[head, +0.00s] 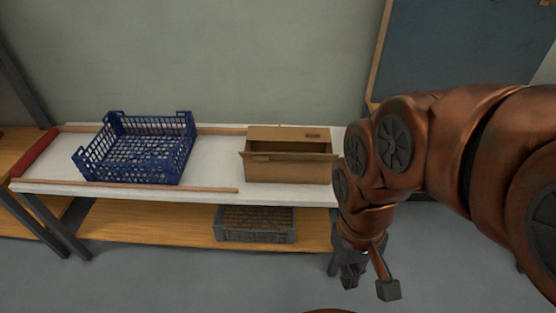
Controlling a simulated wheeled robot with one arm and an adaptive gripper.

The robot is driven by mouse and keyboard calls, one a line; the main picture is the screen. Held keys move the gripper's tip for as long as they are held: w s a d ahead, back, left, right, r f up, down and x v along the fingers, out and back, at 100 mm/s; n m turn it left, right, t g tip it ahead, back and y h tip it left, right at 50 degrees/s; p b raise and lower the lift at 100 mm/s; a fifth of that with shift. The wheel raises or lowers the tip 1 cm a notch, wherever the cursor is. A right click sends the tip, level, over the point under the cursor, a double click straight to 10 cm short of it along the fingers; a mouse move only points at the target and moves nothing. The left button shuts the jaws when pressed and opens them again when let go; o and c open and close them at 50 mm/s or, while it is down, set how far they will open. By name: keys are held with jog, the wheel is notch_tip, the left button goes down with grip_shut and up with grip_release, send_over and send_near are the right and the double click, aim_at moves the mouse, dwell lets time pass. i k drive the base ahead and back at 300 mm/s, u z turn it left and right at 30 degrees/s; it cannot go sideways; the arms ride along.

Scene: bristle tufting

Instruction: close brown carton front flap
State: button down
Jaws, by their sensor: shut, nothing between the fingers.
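The brown carton (290,173) stands on the white tabletop, right of its middle. One flap (288,134) shows along its far side, with a small dark slot. A narrow strip runs along the near top edge and sticks out at the left; I cannot tell clearly how the front flap lies. A dark gap into the carton shows between the far flap and the near edge. My gripper (352,279) points down, shut and empty. It is in front of and below the table's right end, well apart from the carton.
A blue plastic crate (137,178) stands left of the carton. A thin wooden strip (150,186) lies along the table's front edge. A red bar (35,152) is at the left end. A grey crate (256,236) sits on the lower wooden shelf (150,225). White tabletop between crate and carton is clear.

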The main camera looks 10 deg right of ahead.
aim_at(255, 155)
jog(key=u, duration=0.45)
jog(key=k, duration=1.1)
jog(key=u, duration=0.65)
jog(key=i, duration=0.8)
jog(key=u, duration=0.25)
